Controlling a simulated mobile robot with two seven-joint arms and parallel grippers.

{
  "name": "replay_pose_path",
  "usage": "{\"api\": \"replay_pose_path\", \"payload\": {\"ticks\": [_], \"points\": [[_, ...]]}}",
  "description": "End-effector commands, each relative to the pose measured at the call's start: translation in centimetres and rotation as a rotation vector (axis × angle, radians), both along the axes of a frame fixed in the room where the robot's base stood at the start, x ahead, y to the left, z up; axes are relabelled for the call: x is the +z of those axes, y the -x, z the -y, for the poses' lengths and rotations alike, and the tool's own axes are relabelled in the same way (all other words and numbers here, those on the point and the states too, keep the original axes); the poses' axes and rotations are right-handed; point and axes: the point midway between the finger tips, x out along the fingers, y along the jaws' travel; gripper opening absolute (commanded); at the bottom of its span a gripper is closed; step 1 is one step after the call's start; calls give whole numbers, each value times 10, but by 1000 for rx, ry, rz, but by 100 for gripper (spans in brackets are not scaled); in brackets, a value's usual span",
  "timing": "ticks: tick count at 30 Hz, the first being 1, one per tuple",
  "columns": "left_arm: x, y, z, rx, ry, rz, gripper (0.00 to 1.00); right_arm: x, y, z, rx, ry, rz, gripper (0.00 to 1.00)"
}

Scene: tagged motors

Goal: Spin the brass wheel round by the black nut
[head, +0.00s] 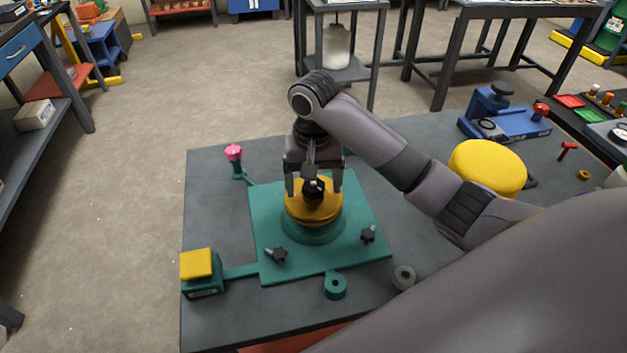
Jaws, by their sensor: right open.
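The brass wheel (304,213) sits on a round green base on a green plate (355,258) in the middle of the table. The black nut (314,190) stands at the centre of the wheel's top. My right gripper (314,186) points down over the wheel, with its two fingers apart, one on each side of the nut. I cannot tell whether the fingers touch the wheel or the nut. My left gripper is not in view.
Black clamps (276,255) hold the plate's front corners. A yellow-topped green box (198,270), a pink knob (233,152) and a grey ring (403,277) stand around it. A yellow disc (487,166) and a blue vise (505,117) are at right.

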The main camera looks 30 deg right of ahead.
Motion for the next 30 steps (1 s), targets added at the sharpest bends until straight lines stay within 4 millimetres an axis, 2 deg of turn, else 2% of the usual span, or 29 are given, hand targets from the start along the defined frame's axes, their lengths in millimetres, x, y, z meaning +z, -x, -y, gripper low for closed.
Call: {"api": "replay_pose_path", "payload": {"ticks": [15, 24, 26, 30], "points": [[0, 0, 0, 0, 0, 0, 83, 0, 0, 0, 609, 1, -1, 85], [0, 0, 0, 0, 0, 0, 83, 0, 0, 0, 659, 0, 0, 85], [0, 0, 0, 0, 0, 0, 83, 0, 0, 0, 659, 0, 0, 69], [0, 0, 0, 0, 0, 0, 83, 0, 0, 0, 658, 0, 0, 23]]}}
